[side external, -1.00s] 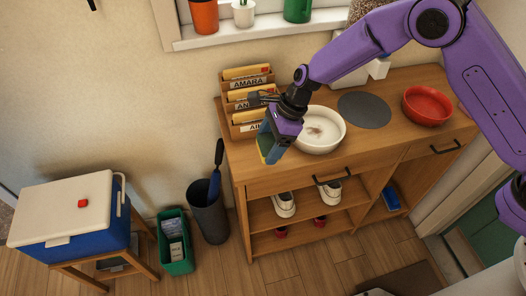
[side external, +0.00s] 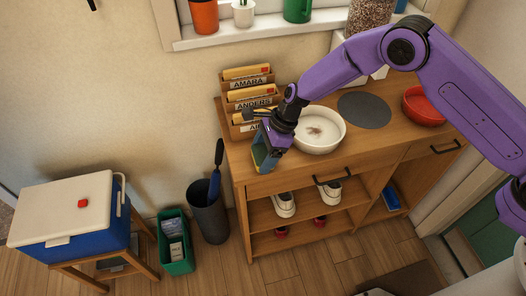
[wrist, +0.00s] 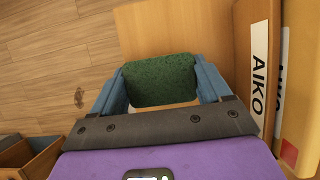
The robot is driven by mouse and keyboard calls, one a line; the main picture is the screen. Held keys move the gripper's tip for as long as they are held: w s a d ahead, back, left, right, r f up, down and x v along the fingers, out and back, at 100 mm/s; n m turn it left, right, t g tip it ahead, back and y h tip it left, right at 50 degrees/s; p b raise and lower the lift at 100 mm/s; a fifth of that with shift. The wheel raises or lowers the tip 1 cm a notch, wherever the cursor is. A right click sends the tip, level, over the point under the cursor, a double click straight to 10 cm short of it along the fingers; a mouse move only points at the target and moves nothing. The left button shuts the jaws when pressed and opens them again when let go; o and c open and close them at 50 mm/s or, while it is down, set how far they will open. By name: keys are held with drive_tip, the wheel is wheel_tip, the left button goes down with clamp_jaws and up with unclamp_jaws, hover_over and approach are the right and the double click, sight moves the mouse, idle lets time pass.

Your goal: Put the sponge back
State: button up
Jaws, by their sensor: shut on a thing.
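My gripper (side external: 266,152) is shut on a sponge (wrist: 160,80), with one blue finger on each side of it. The sponge shows a dark green, rough face in the wrist view; in the side external view only a little of it shows, low between the fingers. My gripper points down at the left front corner of the wooden cabinet top (side external: 300,165), left of a white bowl (side external: 330,128). I cannot tell whether the sponge touches the cabinet top.
A letter rack (side external: 228,103) with name labels stands close behind my gripper. A grey round mat (side external: 364,110) and a red bowl (side external: 420,108) are to the right. A dark bin (side external: 208,222) stands on the floor at left. A brown smudge lies inside the white bowl.

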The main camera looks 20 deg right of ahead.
drive_tip(key=o, duration=0.9)
drive_tip(key=v, duration=1.2)
drive_tip(key=shift+r, duration=0.15)
